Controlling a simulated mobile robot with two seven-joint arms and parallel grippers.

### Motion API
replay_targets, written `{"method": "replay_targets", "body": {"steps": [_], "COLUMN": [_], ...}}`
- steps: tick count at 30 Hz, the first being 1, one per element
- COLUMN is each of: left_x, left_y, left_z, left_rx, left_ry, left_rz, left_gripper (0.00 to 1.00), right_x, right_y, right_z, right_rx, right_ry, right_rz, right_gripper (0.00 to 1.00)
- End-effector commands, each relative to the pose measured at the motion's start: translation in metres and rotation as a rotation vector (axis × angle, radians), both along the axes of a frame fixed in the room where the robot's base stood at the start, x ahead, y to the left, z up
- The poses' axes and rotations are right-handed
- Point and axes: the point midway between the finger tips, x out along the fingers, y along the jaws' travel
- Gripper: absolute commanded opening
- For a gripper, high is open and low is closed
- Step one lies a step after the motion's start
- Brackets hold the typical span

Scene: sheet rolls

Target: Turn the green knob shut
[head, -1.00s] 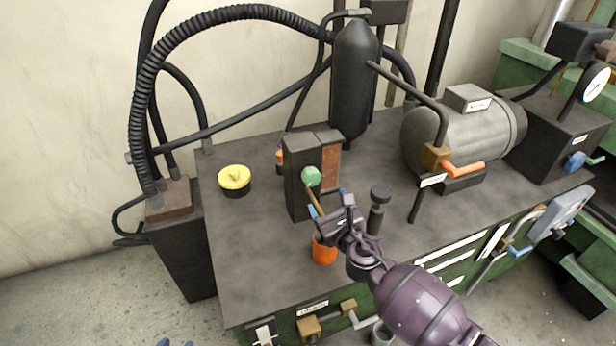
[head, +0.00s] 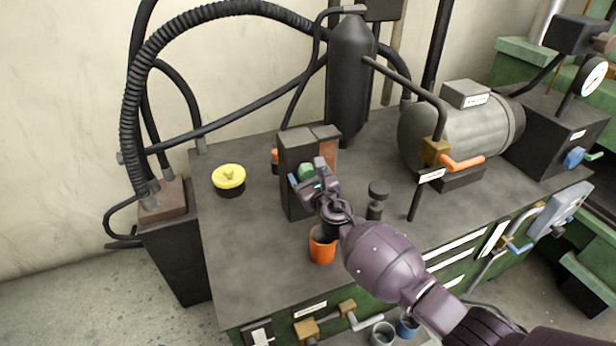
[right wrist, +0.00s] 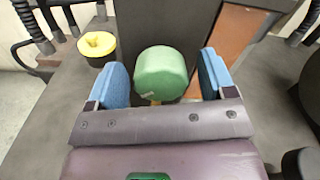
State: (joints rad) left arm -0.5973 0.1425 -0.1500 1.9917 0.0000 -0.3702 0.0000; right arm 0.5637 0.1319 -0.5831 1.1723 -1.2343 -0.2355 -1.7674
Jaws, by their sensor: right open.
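The green knob (head: 306,171) sits on the front of a dark upright box (head: 296,203) on the bench. My right gripper (head: 308,180) is in front of it and partly covers it in the head view. In the right wrist view the knob (right wrist: 161,73) lies between the two blue finger pads of my open right gripper (right wrist: 164,82). A gap shows on each side of the knob, the right one somewhat wider at the pad tips. A bit of yellow shows under the knob. My left gripper is not in view.
An orange cup (head: 322,246) stands just below my right gripper. A short black post (head: 377,199) is to its right. A yellow-capped knob (head: 228,178) is to the left, with clear bench between. A grey motor (head: 462,128) and orange-handled valve (head: 461,163) stand right.

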Motion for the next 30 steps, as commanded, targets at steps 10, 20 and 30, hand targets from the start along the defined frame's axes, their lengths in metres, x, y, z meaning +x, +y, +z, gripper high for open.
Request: {"method": "replay_targets", "body": {"steps": [10, 20, 30], "left_x": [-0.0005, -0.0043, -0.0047], "left_y": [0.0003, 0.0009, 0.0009], "left_z": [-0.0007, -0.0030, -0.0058], "left_rx": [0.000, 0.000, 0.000], "left_ry": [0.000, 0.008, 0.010], "left_rz": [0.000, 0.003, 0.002], "left_gripper": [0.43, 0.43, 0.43], "right_x": [0.0021, 0.0018, 0.0018], "right_y": [0.0006, 0.0006, 0.0003], "right_z": [0.0007, 0.0005, -0.0001], "right_rx": [0.000, 0.001, 0.064], "right_ry": [0.000, 0.000, 0.026], "right_rz": [0.000, 0.000, -0.001], "right_gripper": [0.72, 0.27, 0.27]}}
